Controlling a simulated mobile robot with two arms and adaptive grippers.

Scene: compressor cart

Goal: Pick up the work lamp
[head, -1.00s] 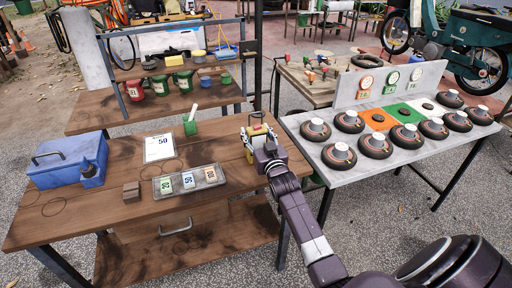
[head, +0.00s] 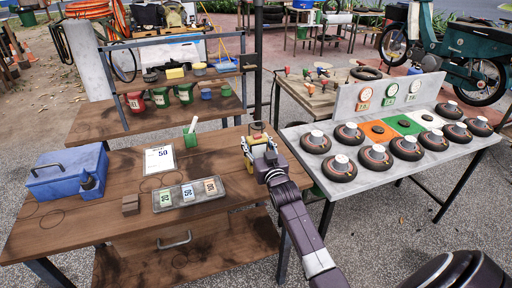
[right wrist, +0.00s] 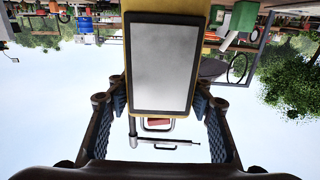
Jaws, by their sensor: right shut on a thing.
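The work lamp (head: 249,147) is yellow with a dark handle on top. It is at the right end of the wooden bench, and I cannot tell whether it touches the top. In the right wrist view the lamp (right wrist: 163,66) shows a grey panel in a dark frame with a yellow edge. My right gripper (head: 265,163) is shut on it. In the right wrist view the gripper's fingers (right wrist: 160,98) are on both sides of the lamp. The gripper hides part of the lamp in the head view. My left gripper is not in view.
The wooden bench (head: 110,220) holds a blue toolbox (head: 68,173), a grey tray (head: 213,205) with labelled packets, a green cup (head: 190,141) and a white card (head: 160,159). A grey table (head: 318,183) with several dark round parts stands close to the right.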

